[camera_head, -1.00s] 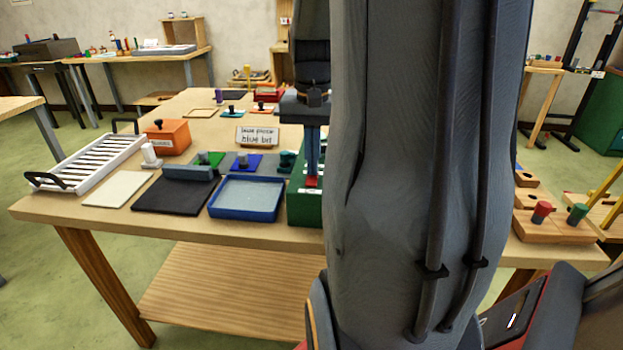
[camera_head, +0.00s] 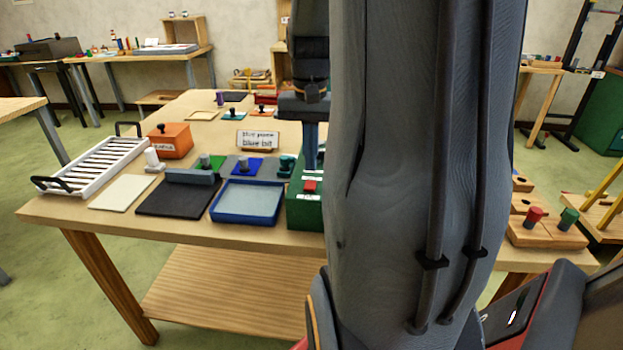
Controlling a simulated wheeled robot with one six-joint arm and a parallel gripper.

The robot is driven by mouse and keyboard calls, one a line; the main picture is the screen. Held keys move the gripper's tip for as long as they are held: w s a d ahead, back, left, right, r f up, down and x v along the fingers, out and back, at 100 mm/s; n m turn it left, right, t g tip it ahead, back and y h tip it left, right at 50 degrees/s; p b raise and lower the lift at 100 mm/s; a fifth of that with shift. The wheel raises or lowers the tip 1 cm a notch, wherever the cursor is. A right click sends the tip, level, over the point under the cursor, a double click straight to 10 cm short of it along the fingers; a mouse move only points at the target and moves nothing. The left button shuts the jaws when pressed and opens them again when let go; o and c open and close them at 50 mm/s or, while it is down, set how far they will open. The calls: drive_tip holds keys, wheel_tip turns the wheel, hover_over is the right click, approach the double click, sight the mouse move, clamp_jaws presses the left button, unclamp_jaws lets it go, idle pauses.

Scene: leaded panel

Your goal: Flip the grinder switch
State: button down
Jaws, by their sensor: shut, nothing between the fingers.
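The grinder is a green box (camera_head: 298,212) at the table's front edge, partly hidden on its right by my arm. A red switch (camera_head: 310,186) sits on its top, with small white labels near it. My gripper (camera_head: 311,166) points down over the box, its fingers shut and empty. The fingertips are just behind and above the red switch in this view. I cannot tell whether they touch the box top.
A blue tray (camera_head: 247,203), a black mat (camera_head: 178,197) and a white slotted rack (camera_head: 92,167) stand left of the box. A sign (camera_head: 257,140) reading "blue bit" stands behind. My arm hides the table's right part.

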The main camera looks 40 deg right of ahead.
sight(310, 182)
wheel_tip(310, 182, up, 4)
drive_tip(key=p, duration=0.3)
drive_tip(key=shift+f, duration=0.15)
drive_tip(key=shift+a, duration=0.1)
idle(0.3)
drive_tip(key=a+f+n+b, duration=0.1)
drive_tip(key=a+f+n, duration=0.2)
drive_tip(key=a, duration=0.5)
drive_tip(key=s+a+f+n+t, duration=0.1)
drive_tip(key=a+f+n, duration=0.2)
drive_tip(key=a, duration=0.5)
drive_tip(key=s+a+f+n+b, duration=0.1)
drive_tip(key=a+f+n, duration=0.3)
drive_tip(key=a, duration=0.4)
drive_tip(key=shift+s+f+b, duration=0.25)
drive_tip(key=shift+f+b, duration=0.05)
drive_tip(key=shift+f, duration=0.55)
drive_tip(key=shift+a, duration=0.1)
